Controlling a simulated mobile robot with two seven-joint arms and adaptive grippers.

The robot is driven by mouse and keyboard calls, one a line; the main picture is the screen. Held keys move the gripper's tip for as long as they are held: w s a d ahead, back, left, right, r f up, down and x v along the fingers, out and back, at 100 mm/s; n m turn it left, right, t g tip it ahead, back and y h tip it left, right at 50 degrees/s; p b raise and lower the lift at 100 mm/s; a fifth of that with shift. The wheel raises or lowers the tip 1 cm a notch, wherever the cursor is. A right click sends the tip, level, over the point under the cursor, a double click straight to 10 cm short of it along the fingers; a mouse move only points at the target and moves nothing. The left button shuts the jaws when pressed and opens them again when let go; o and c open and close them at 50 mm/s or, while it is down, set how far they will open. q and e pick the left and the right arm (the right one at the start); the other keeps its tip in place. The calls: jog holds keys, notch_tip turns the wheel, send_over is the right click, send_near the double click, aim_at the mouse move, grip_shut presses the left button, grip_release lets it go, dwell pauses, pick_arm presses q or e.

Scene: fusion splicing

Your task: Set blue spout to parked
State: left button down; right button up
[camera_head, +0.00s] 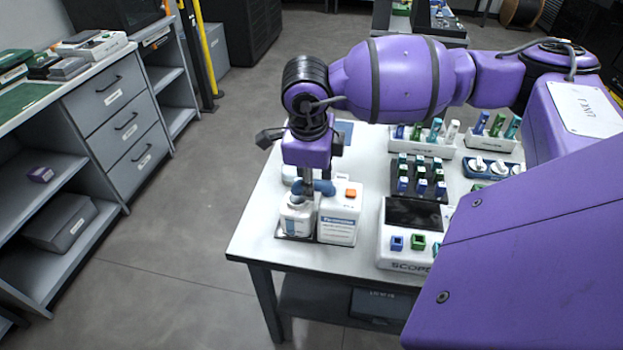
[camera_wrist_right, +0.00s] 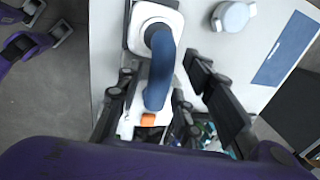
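The blue spout (camera_head: 325,187) sits on top of a white bottle (camera_head: 296,222) at the table's near left corner. It points right, toward the white box (camera_head: 338,228) with an orange button (camera_head: 351,192). In the right wrist view the blue spout (camera_wrist_right: 158,80) runs from the bottle's cap down toward the orange button (camera_wrist_right: 148,119). My right gripper (camera_head: 316,172) points down over the bottle. In its wrist view the right gripper (camera_wrist_right: 157,75) has its fingers apart, one on each side of the spout; contact is not clear. I do not see my left gripper.
Behind and right stand a rack of colored vials (camera_head: 425,138), a dark block of small holders (camera_head: 420,170) and a white device with a dark screen (camera_head: 412,212). A round white lid (camera_wrist_right: 232,16) is near the bottle. Shelves (camera_head: 40,190) stand left across open floor.

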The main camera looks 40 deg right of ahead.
grip_shut()
jog(key=shift+s+a+f+n+b, duration=0.2)
jog(key=shift+s+n+b, duration=0.15)
jog(key=shift+n, duration=0.45)
jog(key=shift+s+a+r+n, duration=0.15)
jog(key=shift+n, duration=0.55)
jog(key=shift+o, duration=1.7)
grip_release()
